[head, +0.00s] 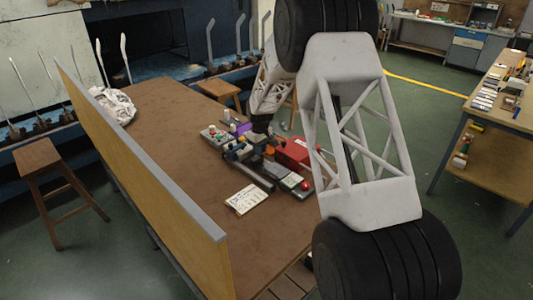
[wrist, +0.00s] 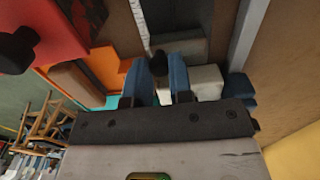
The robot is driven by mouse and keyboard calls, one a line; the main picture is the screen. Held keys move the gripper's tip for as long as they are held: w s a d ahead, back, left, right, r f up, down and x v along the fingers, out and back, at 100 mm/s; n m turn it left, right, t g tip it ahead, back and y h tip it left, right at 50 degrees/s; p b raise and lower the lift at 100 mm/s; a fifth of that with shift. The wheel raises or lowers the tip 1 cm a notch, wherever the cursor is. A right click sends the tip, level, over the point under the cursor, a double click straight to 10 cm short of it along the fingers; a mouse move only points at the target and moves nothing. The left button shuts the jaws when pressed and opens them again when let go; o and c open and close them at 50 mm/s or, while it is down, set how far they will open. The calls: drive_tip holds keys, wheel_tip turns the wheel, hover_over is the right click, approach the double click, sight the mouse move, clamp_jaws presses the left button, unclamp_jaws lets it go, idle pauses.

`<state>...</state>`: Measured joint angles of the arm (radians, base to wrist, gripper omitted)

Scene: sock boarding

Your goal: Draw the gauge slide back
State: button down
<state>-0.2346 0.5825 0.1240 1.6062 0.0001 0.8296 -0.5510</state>
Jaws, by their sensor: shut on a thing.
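The gauge slide appears to be the dark grey piece (wrist: 178,18) in the wrist view, with a black knob (wrist: 158,63) at its near end. My gripper (wrist: 160,74) has its two blue fingers on either side of this knob, shut on it. In the head view my gripper (head: 259,139) is low over the fixture on the brown bench. A dark rail (head: 250,177) runs toward the front right there. My arm and the small scale hide how far along the slide stands.
A red box (head: 293,152) stands right of the fixture, close to my gripper. A control box (head: 214,135) is to its left, a white card (head: 246,199) in front, and a small panel with a red knob (head: 304,185) beside the rail.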

drive_tip(key=shift+w+a, duration=0.4)
drive_tip(key=c, duration=1)
unclamp_jaws()
wheel_tip(320, 180, up, 8)
drive_tip(key=shift+f, duration=0.1)
